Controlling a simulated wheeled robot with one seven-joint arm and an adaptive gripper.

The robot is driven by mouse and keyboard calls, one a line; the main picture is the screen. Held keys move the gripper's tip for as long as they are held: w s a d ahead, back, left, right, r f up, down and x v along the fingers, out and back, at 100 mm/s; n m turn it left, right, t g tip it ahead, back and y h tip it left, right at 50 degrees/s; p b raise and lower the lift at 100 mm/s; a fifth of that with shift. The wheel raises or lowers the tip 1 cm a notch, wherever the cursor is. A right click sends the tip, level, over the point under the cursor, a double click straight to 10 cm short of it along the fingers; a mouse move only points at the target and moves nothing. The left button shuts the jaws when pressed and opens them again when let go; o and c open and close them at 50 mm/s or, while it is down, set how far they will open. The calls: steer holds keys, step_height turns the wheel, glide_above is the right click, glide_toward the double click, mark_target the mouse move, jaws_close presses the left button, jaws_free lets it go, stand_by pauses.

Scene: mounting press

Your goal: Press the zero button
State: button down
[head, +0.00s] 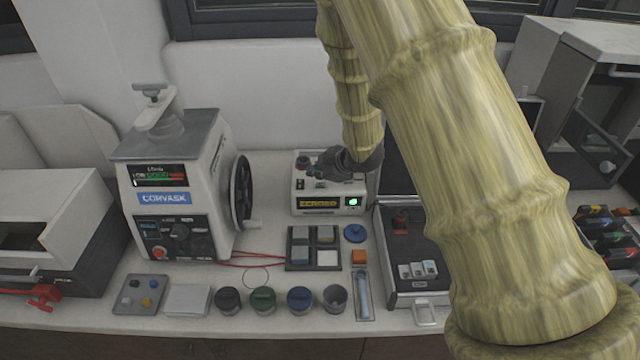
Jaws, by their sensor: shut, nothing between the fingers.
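The zero button cannot be told by any label I can read. A small cream instrument box (300,207) with an amber display (318,203) and a green-lit button (354,201) stands at the back middle of the bench. Its top holds small dark controls, partly covered by my gripper. My gripper (314,171) is dark grey, shut and empty, and sits over the top of this box, pointing left. I cannot tell whether its tips touch the box. The mounting press (165,165), marked CORVASK, has a red button (159,253) and a dark knob on its lower panel.
A black handwheel (241,193) is on the press's right side. In front are a tray of square blocks (314,248), several round cups (263,301) and a grey pad with coloured knobs (139,295). An open case (416,292) stands right, partly behind my arm.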

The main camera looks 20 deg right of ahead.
mark_target(318, 186)
steer(key=shift+r+p, duration=1.45)
steer(key=shift+r, duration=0.7)
